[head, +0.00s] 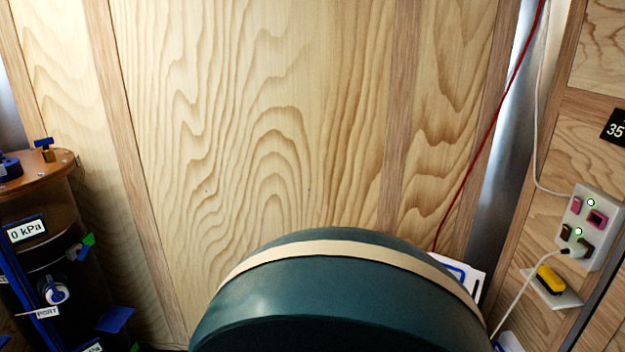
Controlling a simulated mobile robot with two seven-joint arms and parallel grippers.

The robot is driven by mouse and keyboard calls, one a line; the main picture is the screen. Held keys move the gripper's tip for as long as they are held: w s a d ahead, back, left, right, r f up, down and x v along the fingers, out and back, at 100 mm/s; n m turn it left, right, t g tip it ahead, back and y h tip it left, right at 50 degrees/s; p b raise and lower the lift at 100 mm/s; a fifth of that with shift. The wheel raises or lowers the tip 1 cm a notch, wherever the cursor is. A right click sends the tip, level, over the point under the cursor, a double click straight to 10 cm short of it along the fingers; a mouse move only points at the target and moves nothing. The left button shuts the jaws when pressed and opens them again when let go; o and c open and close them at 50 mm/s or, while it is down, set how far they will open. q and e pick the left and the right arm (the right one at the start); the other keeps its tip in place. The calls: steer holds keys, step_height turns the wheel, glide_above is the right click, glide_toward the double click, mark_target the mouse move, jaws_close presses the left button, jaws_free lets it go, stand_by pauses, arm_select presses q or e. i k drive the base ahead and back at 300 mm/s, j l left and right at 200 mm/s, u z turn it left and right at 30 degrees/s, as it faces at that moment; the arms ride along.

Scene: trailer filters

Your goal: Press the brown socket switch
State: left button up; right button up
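A pale double socket block (603,250) is mounted on the wooden wall at the right edge of the head view. The small dark brown switch (566,232) sits on its lower half, left of a lit green-white lamp (578,231). A dark brown plug or socket (585,247) is just below and right of the switch. A pink switch (576,204) and a pink socket (597,219) are on the upper half, with another lit lamp (591,202). Neither gripper is in view. Whether the brown switch is pressed in is too small to tell.
A white cable (517,299) runs from the block's lower part. A yellow object (550,280) lies on a small pale shelf (569,299) below. A red cable (490,130) hangs left of it. A dark cylinder with a wooden lid (45,177) stands at left.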

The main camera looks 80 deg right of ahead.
mark_target(565, 233)
steer(key=k+z, duration=0.1)
steer(key=z, duration=4)
